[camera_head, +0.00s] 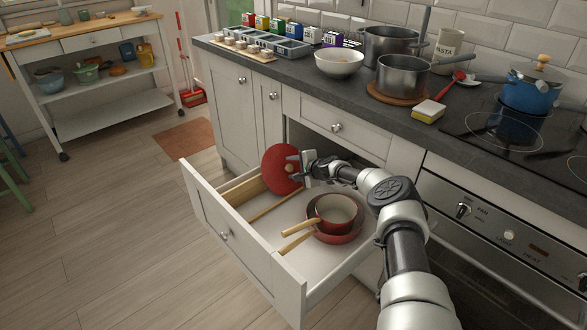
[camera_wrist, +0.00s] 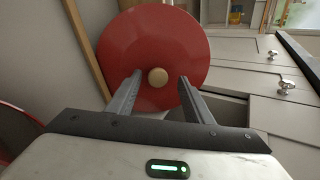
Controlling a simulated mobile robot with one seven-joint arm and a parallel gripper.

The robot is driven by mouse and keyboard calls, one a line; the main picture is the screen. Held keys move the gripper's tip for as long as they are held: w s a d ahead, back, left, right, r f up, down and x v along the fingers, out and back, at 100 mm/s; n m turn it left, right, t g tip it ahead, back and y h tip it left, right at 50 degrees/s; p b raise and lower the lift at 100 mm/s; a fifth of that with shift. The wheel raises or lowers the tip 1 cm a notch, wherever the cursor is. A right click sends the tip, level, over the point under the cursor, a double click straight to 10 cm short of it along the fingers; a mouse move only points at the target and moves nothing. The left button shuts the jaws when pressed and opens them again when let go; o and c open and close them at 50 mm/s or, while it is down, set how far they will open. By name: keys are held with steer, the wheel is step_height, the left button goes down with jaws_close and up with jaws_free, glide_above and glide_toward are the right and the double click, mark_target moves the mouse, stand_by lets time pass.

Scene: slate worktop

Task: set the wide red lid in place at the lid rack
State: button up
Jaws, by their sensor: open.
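The wide red lid (camera_head: 281,168) stands on edge, tilted, at the back left of the open drawer in the head view. In the wrist view the lid (camera_wrist: 153,40) faces me, with its round wooden knob (camera_wrist: 158,77) between and beyond my fingertips. My gripper (camera_head: 304,168) is just right of the lid, its fingers pointing at it; in the wrist view the gripper (camera_wrist: 160,85) is open. The fingers straddle the knob in the picture; I cannot tell whether they touch anything. A wooden strip (camera_head: 270,207) runs across the drawer floor near the lid; I cannot tell whether it is the lid rack.
The open drawer (camera_head: 243,240) also holds a small red saucepan (camera_head: 335,210) on a red pan (camera_head: 345,237), their wooden handles pointing left. My arm reaches over the drawer's right side. The worktop (camera_head: 350,88) above holds pots, a white bowl (camera_head: 339,63) and a yellow sponge (camera_head: 428,111).

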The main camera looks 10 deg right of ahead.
steer(key=shift+s+d+r, duration=0.2)
steer(key=p+v, duration=0.5)
steer(key=v, duration=1.1)
steer(key=shift+s+r, duration=0.25)
steer(key=shift+s, duration=0.1)
